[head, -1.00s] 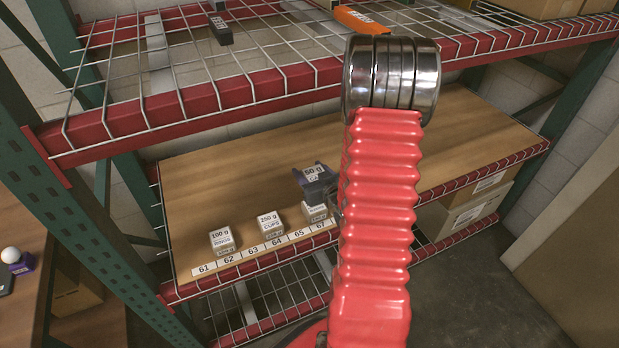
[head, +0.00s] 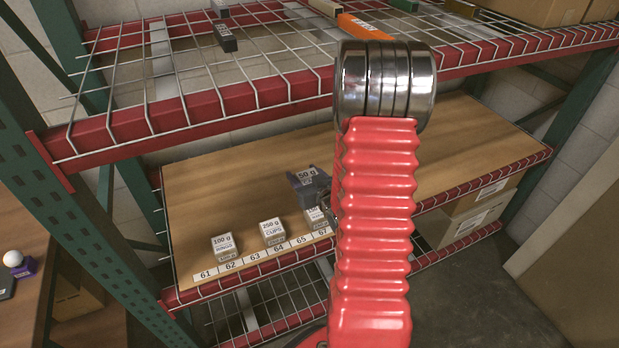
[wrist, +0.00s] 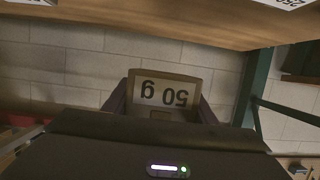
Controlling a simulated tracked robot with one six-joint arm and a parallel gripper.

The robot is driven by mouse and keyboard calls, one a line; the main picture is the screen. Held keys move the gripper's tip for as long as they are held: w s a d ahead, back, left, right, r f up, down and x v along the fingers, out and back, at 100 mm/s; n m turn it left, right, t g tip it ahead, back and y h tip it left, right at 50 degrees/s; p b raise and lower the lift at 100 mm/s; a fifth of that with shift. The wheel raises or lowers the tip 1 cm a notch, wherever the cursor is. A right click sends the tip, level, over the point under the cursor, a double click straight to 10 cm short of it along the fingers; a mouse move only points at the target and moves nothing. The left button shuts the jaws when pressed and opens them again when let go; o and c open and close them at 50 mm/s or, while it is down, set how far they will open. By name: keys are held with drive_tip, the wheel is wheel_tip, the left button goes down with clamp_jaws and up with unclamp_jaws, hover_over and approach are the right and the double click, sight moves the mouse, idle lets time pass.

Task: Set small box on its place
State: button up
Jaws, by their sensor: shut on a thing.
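The small box labelled 50 g (head: 308,176) is in my gripper (head: 312,187), above the wooden shelf in the head view. In the wrist view the box (wrist: 164,92) shows upside down between the two fingers (wrist: 160,108). My gripper is shut on it. My red arm hides part of the gripper and the shelf to its right. A number strip (head: 265,256) along the shelf's front edge shows 61 to 67.
Three boxes stand behind the strip: a 100 g box (head: 224,247) near 62, a 250 g box (head: 273,233) near 64, and a partly hidden box (head: 317,217) near 66. A wire shelf (head: 190,75) lies above. The wooden shelf (head: 230,180) is clear at back left.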

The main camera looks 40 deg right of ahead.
drive_tip(key=w+a+r+n+y, duration=0.1)
drive_tip(key=w+a+r, duration=0.2)
drive_tip(key=a, duration=0.7)
drive_tip(key=w+a+r+n+y, duration=0.1)
drive_tip(key=w+a+r, duration=0.2)
drive_tip(key=a, duration=0.7)
drive_tip(key=w+a+r+n+y, duration=0.1)
drive_tip(key=w+a+r, duration=0.2)
drive_tip(key=a, duration=0.7)
drive_tip(key=shift+w+a+r+y, duration=0.25)
drive_tip(key=shift+w+a+y, duration=0.15)
drive_tip(key=shift+w, duration=0.55)
drive_tip(key=shift+d, duration=0.15)
